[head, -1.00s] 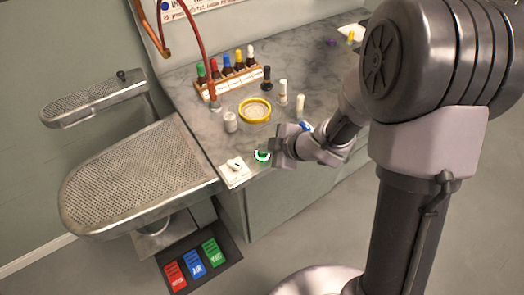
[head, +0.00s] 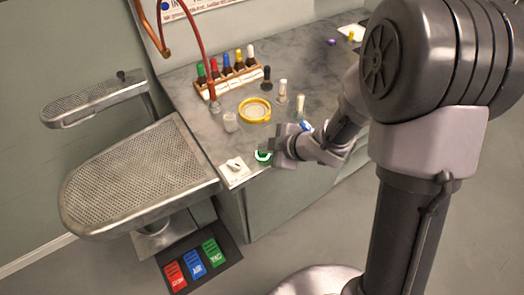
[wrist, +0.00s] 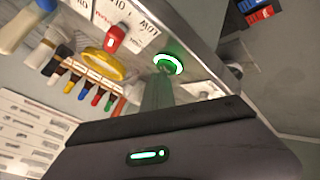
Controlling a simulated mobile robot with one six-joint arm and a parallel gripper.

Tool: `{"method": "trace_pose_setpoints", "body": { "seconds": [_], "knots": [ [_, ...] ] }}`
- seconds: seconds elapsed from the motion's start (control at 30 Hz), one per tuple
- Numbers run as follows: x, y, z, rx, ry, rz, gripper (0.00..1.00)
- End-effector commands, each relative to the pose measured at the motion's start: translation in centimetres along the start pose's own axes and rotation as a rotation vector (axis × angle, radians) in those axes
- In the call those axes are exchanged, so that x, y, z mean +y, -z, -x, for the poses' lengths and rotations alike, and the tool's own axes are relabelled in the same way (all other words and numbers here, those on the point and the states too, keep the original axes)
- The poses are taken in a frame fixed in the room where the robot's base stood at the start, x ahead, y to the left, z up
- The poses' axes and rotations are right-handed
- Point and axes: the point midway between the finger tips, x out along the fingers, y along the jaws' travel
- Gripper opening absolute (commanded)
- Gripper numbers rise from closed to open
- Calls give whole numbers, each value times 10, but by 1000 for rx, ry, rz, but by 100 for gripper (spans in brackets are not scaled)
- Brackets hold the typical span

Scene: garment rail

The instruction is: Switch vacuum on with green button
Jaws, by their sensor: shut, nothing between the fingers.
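The round green button (head: 263,156) is on the front edge of the grey marble counter, beside a white switch plate (head: 235,170).
A yellow-rimmed dish (head: 255,110), a rack of colour-capped bottles (head: 228,78) and small containers stand behind on the counter. A perforated metal board (head: 135,180) is at left. Red, blue and green pedals (head: 194,265) lie on the floor.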

Motion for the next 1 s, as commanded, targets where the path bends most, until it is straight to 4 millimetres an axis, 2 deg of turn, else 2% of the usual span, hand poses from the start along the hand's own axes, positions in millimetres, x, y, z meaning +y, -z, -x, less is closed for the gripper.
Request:
{"method": "trace_pose_setpoints", "body": {
  "seconds": [0.2,0.47,1.0],
  "knots": [
    [-5,-5,-7,0,1,0,0],
    [-5,-5,-6,-1,2,-1,0],
    [3,3,4,-1,1,-1,0]
  ]
}}
